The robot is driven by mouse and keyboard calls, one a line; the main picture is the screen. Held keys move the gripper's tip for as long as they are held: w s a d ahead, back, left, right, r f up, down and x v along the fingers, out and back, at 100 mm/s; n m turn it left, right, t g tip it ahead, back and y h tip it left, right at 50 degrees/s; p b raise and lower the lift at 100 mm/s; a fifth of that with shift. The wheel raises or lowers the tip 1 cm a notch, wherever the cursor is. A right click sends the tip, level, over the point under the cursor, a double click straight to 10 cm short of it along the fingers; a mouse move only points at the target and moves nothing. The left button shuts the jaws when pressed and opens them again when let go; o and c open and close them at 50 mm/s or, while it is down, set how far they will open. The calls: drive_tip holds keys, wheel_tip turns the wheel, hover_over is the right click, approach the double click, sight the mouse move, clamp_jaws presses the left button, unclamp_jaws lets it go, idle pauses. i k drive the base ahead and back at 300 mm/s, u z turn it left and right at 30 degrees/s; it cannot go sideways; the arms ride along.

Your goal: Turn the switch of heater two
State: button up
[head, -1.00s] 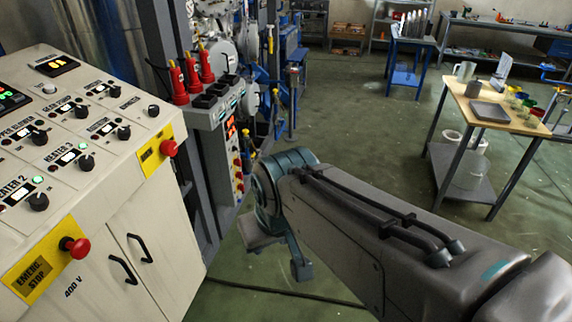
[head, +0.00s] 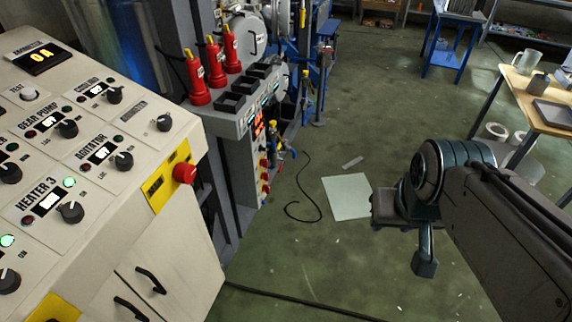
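The heater two switch is the black knob (head: 8,280) at the lower left edge of the head view, partly cut off by the frame. A lit green lamp (head: 7,240) is above it; its label is out of view. The heater 3 knob (head: 71,212) with its own green lamp is up and right of it. My arm reaches in from the right, and its end, my gripper (head: 408,238), hangs over the floor, well right of the panel and touching nothing.
The cream control cabinet (head: 190,262) fills the left, with several other knobs and a red emergency stop button (head: 185,173) jutting from its front. Red bottle-like items (head: 231,50) stand on a rack behind. A wooden-topped table (head: 520,95) is at right. Open floor lies between.

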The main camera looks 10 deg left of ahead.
sight(265, 176)
drive_tip(key=u, duration=0.45)
drive_tip(key=i, duration=1.1)
drive_tip(key=u, duration=0.85)
